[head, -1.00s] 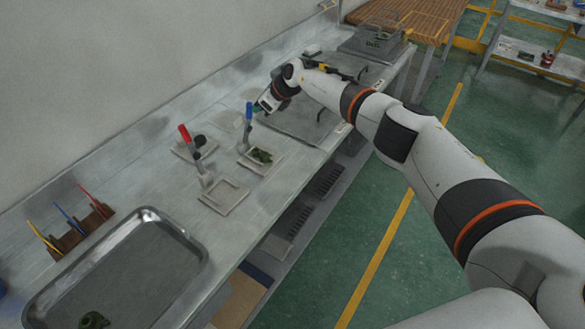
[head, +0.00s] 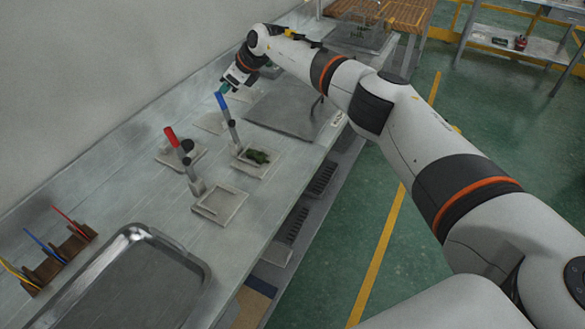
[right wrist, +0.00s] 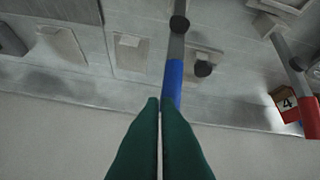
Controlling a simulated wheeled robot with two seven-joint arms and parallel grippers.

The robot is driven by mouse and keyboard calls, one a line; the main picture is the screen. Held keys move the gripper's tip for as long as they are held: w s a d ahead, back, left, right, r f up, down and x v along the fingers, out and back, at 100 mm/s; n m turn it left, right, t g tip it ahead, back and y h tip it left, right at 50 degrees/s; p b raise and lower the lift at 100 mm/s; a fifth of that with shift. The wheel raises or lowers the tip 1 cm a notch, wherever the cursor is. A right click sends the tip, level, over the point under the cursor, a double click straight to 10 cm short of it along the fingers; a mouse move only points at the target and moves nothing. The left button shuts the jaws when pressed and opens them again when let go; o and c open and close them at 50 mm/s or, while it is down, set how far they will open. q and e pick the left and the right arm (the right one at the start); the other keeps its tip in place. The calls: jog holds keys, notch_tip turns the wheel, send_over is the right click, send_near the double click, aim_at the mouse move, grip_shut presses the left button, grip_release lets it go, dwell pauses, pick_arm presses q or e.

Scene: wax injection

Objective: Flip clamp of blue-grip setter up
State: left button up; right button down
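The blue-grip setter (head: 233,132) stands on the bench. Its blue grip (head: 221,100) is at the top of a lever that leans toward the wall, and a dark green piece (head: 257,156) lies on its pale square base (head: 246,168). My right gripper (head: 223,90) is at the upper end of the blue grip. In the right wrist view its two green fingers (right wrist: 160,102) are together with only a thin gap, and the blue grip (right wrist: 173,82) is at their tips. The grip seems to be beside or behind the fingers, not between them; contact is unclear. My left gripper is out of view.
A red-grip setter (head: 172,137) stands to the left, its lever also leaning toward the wall. A metal tray (head: 195,292) and a rack of coloured tools (head: 72,246) are at lower left. A grey mat (head: 290,108) lies right of the blue-grip setter.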

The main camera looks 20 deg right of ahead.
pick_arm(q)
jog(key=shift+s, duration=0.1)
pick_arm(e)
jog(key=shift+a+r, duration=0.15)
jog(key=shift+a, duration=0.4)
jog(key=shift+r, duration=0.1)
jog(key=shift+w+r, duration=0.1)
jog(key=shift+r, duration=0.2)
jog(key=r+p, duration=0.2)
jog(key=w+r+p, duration=0.1)
jog(key=shift+w+a+r, duration=0.1)
jog(key=shift+a+r, duration=0.05)
jog(key=shift+a, duration=0.2)
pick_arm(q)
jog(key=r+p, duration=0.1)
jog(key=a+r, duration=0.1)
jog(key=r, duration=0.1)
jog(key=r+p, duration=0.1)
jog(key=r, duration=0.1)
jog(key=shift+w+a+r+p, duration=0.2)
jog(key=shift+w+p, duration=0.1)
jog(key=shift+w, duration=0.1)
pick_arm(e)
jog(key=r, duration=0.1)
jog(key=d+r, duration=0.1)
jog(key=r, duration=0.3)
jog(key=shift+s+d+r, duration=0.2)
jog(key=shift+d+r, duration=0.05)
jog(key=shift+d, duration=0.05)
